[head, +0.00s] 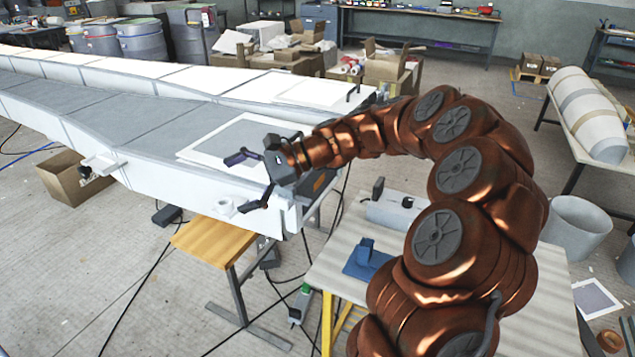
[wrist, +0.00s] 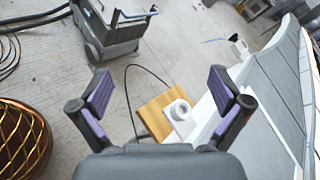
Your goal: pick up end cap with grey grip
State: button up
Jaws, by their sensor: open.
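My gripper (head: 243,183) is open and empty, held out to the left above the near end of the long white mould. Its two dark fingers with purple pads are spread wide in the wrist view (wrist: 160,92). A pale, box-like piece (head: 385,212) with a dark upright grip lies on the table at the right, well away from my gripper. It may be the end cap, but I cannot be sure of the grip's grey. A blue plate with a blue upright grip (head: 365,258) lies nearer on the same table. My arm hides part of this table.
The white mould (head: 150,165) stretches left. A wooden-topped stool (head: 212,242) stands below. Cables cross the floor. Shelves and boxes stand behind.

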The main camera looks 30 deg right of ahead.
aim_at(317, 173)
jog(key=w+d+f+m+t, duration=0.1)
jog(key=w+d+m, duration=0.1)
jog(key=d, duration=0.3)
jog(key=w+d+f+m+t, duration=0.1)
jog(key=w+d+m+t, duration=0.1)
jog(key=d, duration=0.3)
jog(key=w+d+f+m+t+b, duration=0.1)
jog(key=w+d+m+t, duration=0.1)
jog(key=d, duration=0.3)
jog(key=shift+w+m, duration=0.45)
jog(key=shift+m, duration=0.05)
jog(key=d+f+m+t+h, duration=0.2)
jog(key=d+f+m+t, duration=0.15)
jog(key=d, duration=0.45)
jog(key=d+f+m+t+h, duration=0.2)
jog(key=d+m, duration=0.2)
jog(key=d, duration=0.5)
jog(key=shift+x, duration=4.15)
jog(key=shift+d, duration=0.1)
jog(key=c, duration=1.9)
